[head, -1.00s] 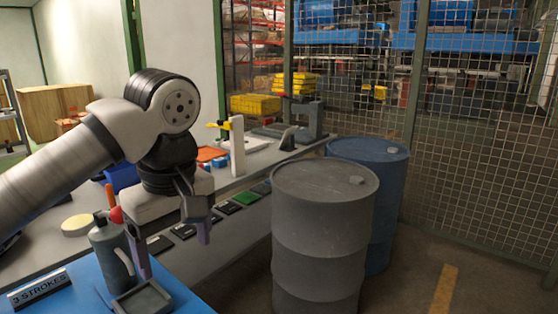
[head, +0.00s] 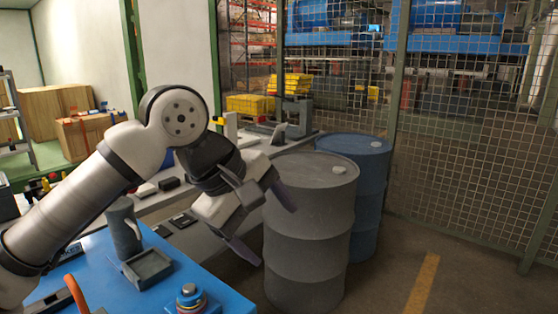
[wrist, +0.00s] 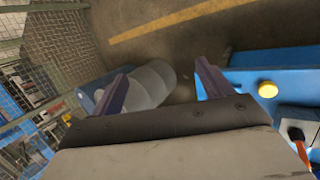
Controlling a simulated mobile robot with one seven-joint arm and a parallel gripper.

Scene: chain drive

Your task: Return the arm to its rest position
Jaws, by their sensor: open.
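My gripper (head: 268,222) is open and empty in the head view, with its two fingers spread apart. It hangs in the air to the right of the blue table (head: 95,255), in front of the grey drum (head: 310,215) as the picture shows it. In the wrist view my gripper (wrist: 160,85) also shows both fingers apart with nothing between them but floor and the drum (wrist: 152,82) further off. My arm bends at the elbow above the table.
A grey oil can (head: 122,228), a small square tray (head: 148,268) and a round-topped button (head: 189,296) stand on the blue table. A blue drum (head: 365,185) is behind the grey one. A mesh fence (head: 465,150) closes the right. Open floor (head: 390,285) lies at front right.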

